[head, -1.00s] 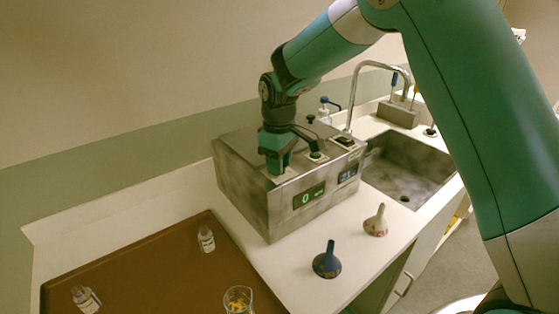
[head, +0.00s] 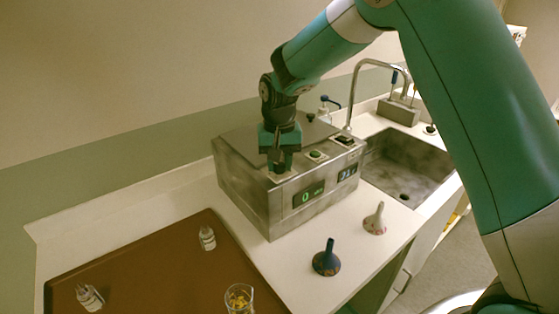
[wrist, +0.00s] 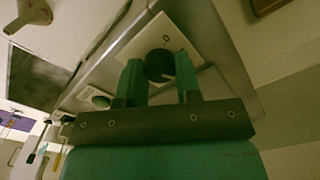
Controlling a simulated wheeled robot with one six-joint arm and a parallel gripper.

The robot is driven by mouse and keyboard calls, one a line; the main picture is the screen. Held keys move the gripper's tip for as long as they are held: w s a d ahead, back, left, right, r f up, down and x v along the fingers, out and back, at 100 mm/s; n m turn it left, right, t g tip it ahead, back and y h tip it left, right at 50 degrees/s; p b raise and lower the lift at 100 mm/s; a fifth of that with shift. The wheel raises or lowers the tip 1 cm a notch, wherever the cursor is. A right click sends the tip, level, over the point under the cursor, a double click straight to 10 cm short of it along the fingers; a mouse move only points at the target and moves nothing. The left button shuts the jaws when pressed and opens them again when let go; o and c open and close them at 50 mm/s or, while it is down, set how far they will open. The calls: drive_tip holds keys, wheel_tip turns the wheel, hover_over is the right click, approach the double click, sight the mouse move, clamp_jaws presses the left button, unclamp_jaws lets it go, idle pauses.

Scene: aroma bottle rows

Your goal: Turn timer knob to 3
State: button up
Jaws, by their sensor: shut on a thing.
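The timer knob (wrist: 158,65) is a dark round knob on a pale square plate (wrist: 180,28) in the wrist view. My gripper (wrist: 160,78) has one finger on each side of it and is shut on it. In the head view my gripper (head: 279,166) points down onto the top of the metal machine (head: 240,190), near its front edge, and hides the knob. The green front display (head: 308,194) reads 0. A second display (head: 347,172) sits to its right, its digits blurred. The knob's pointer setting is not readable.
A green button (head: 316,155) and a dark switch (head: 344,140) lie right of my gripper on the machine's top. A blue funnel (head: 327,260) and a pale funnel (head: 375,220) stand in front. A brown tray (head: 150,270) holds bottles and a beaker. The sink (head: 410,165) is at right.

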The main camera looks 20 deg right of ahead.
sight(279, 165)
drive_tip(key=m, duration=0.5)
drive_tip(key=shift+w+r+m, duration=0.1)
drive_tip(key=shift+m, duration=2.4)
drive_tip(key=o, duration=0.9)
wheel_tip(279, 165, up, 17)
drive_tip(key=shift+r+b, duration=0.2)
drive_tip(key=shift+b, duration=0.95)
